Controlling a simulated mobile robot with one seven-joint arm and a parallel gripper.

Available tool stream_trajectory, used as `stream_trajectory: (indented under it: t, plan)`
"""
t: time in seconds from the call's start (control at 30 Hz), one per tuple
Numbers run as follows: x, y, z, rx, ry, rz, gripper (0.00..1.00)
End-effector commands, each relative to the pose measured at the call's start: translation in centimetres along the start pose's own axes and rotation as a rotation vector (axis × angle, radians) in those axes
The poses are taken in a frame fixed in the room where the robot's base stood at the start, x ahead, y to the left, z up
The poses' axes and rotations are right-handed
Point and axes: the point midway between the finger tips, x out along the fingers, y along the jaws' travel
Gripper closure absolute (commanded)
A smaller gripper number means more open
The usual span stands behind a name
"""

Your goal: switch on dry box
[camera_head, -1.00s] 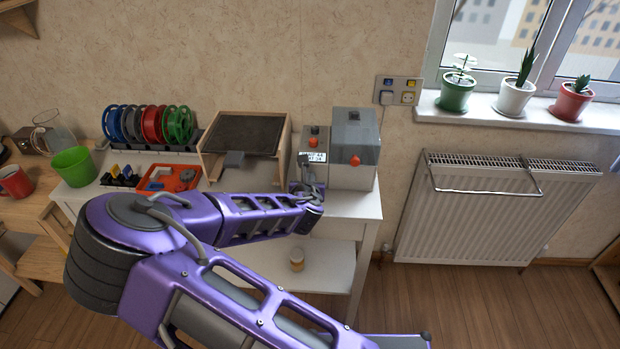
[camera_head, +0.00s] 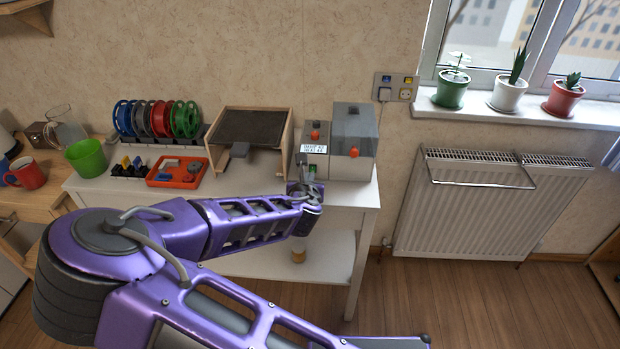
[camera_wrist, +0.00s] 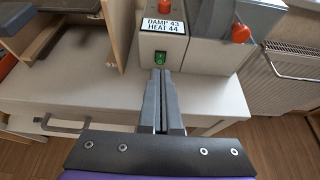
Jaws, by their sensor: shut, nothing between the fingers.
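The dry box (camera_head: 352,148) is a grey box with a translucent lid and an orange-red knob, standing at the right end of the white table. Its narrower front-left section (camera_wrist: 162,42) carries a label reading "DAMP 43 HEAT 44" in the wrist view. Below the label is a small green-lit rocker switch (camera_wrist: 160,58). My gripper (camera_wrist: 159,74) is shut and empty, its fingertips just below and in front of the switch. I cannot tell whether they touch it. In the head view my gripper (camera_head: 304,186) is at the box's front, partly hidden by my wrist.
An open-fronted wooden-sided unit (camera_head: 250,135) stands left of the dry box. Spools (camera_head: 157,119), a red tray (camera_head: 176,172) and a green cup (camera_head: 86,158) are further left. A radiator (camera_head: 470,205) is on the right. The table's front right corner (camera_head: 350,195) is clear.

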Motion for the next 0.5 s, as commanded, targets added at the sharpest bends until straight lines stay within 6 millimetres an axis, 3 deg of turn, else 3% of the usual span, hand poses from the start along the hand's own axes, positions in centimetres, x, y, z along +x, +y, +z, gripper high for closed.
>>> stream_trajectory:
  t: [0.03,0.2,0.5]
  plan:
    - [-1.3,0.1,0.5,0.000,0.000,0.001,1.00]
    - [-3.9,0.1,1.4,-0.001,0.000,0.001,1.00]
    - [-5.3,-0.1,1.8,0.000,0.001,-0.001,1.00]
